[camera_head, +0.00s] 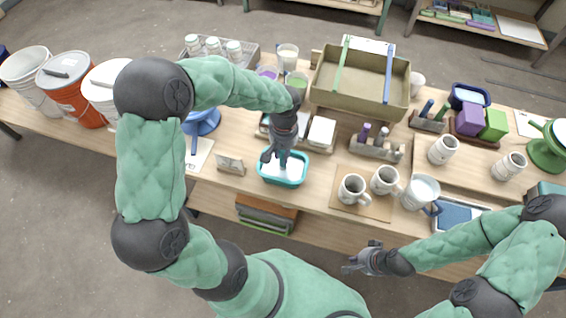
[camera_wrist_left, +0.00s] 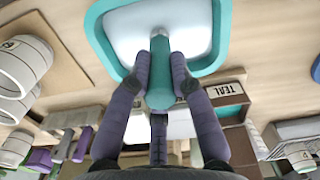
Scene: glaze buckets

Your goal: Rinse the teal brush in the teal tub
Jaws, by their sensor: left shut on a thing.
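The teal tub (camera_head: 283,180) stands near the front edge of the table, with whitish contents inside; its teal rim also shows in the left wrist view (camera_wrist_left: 97,30). My left gripper (camera_head: 282,160) is over the tub, pointing down. In the left wrist view my left gripper (camera_wrist_left: 160,80) is shut on the teal brush (camera_wrist_left: 160,72), whose handle stands between the fingers. The brush's far end is over or in the tub's whitish contents; I cannot tell how deep. A label reading TEAL (camera_wrist_left: 226,89) stands beside the tub. My right gripper (camera_head: 366,258) is in front of the table, away from the tub.
A large olive box (camera_head: 335,95) with green and blue sticks across it stands behind the tub. Mugs (camera_head: 352,188) stand on a board to the right. A small sign (camera_head: 230,164) is left of the tub. Buckets (camera_head: 72,92) stand at the far left.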

